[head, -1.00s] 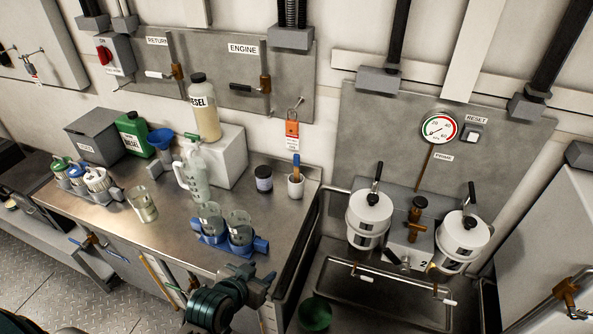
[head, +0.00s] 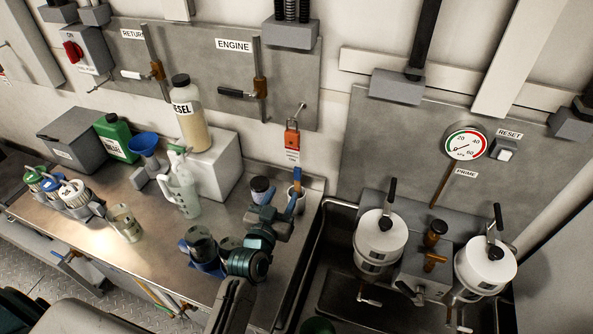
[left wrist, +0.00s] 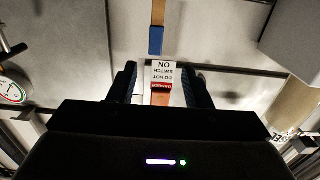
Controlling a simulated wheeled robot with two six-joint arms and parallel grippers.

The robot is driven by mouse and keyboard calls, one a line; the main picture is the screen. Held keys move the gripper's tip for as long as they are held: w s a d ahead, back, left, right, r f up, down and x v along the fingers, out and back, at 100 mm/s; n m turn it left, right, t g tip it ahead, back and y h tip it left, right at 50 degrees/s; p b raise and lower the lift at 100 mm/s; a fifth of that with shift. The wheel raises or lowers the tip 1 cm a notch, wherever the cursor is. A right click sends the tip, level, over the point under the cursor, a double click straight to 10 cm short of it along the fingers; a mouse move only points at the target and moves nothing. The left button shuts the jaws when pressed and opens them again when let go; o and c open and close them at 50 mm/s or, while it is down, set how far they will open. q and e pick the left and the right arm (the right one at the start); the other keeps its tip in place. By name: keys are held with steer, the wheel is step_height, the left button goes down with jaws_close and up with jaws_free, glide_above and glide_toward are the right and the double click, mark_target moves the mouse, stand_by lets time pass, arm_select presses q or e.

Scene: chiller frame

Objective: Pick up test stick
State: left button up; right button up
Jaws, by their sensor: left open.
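The test stick (head: 297,177), tan with a blue part, stands in a small white cup (head: 292,192) at the right end of the metal counter, partly hidden by my gripper. In the left wrist view the stick (left wrist: 157,32) shows its tan shaft and blue end, beyond the fingertips and apart from them. My left gripper (head: 282,211) is open and empty, just in front of the cup. Its two dark fingers (left wrist: 161,78) show either side in the left wrist view. My right gripper is not in view.
Beakers in a blue holder (head: 203,262) sit beside my arm. A clear jug (head: 183,190) stands further left. A red lock tag (head: 292,138) hangs on the wall behind. The sink basin (head: 340,290) lies right.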

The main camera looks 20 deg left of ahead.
mark_target(297, 172)
arm_select(q)
steer(key=w, duration=0.1)
steer(key=w+p, duration=0.1)
steer(key=w, duration=0.1)
steer(key=w+r+p, duration=0.1)
steer(key=shift+w+d, duration=0.15)
steer(key=shift+d, duration=0.1)
steer(key=shift+w+f, duration=0.2)
steer(key=shift+w, duration=0.5)
steer(key=w, duration=0.1)
steer(key=w+p, duration=0.2)
steer(key=w, duration=0.1)
steer(key=shift+d, duration=0.3)
steer(key=shift+w+f, duration=0.15)
steer(key=shift+w, duration=0.25)
steer(key=shift+c, duration=0.3)
jaws_close()
